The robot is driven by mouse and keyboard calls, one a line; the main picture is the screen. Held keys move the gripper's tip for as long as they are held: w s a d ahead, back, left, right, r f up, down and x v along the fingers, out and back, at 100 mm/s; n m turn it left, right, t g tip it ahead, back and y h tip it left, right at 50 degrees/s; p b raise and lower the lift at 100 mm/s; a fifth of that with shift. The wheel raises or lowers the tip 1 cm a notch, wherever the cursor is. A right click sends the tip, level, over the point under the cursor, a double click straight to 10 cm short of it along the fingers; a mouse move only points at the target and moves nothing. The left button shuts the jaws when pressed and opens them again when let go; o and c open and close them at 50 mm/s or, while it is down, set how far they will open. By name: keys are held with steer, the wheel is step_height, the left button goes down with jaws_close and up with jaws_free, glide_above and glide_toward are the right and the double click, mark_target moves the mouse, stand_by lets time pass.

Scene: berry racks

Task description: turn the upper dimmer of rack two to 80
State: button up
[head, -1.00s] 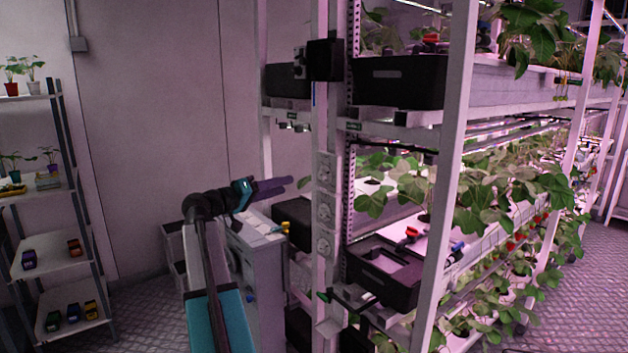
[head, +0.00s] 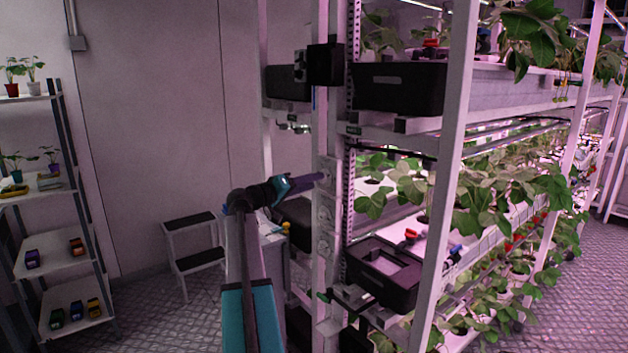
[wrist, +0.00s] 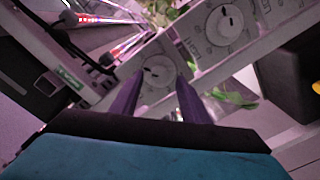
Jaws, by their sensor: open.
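The rack's white post (head: 322,140) carries several round dimmer dials in a column. The upper dial (head: 327,167) is partly covered by my gripper (head: 321,178). Two more dials, the middle one (head: 325,214) and the low one (head: 326,246), show below it. In the wrist view my gripper (wrist: 156,97) is open, its two purple fingers pointing at the post. A white dial (wrist: 157,73) with a dark mark shows between the fingertips; I cannot tell whether they touch it. Another dial (wrist: 228,22) lies up and right of it. The scale figures are too small to read.
Black crates (head: 398,86) and a lower black tray (head: 383,272) stick out right of the post, with leafy plants beyond. A grey step stool (head: 192,242) stands left of my arm. A shelf (head: 62,247) with pots and small blocks is at far left.

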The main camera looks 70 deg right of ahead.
steer(key=shift+x, duration=1.05)
steer(key=shift+c, duration=0.3)
jaws_close()
steer(key=c, duration=1)
jaws_free()
steer(key=shift+f+m+b, duration=0.2)
steer(key=shift+m+b, duration=0.1)
steer(key=shift+b, duration=0.5)
steer(key=m+b, duration=0.1)
steer(key=b, duration=0.4)
steer(key=shift+m, duration=0.3)
steer(key=m+b, duration=0.2)
steer(key=b, duration=0.3)
steer(key=shift+w+b, duration=0.1)
steer(key=shift+b, duration=0.2)
steer(key=shift+m+b, duration=0.6)
steer(key=shift+b, duration=0.3)
steer(key=shift+r, duration=0.1)
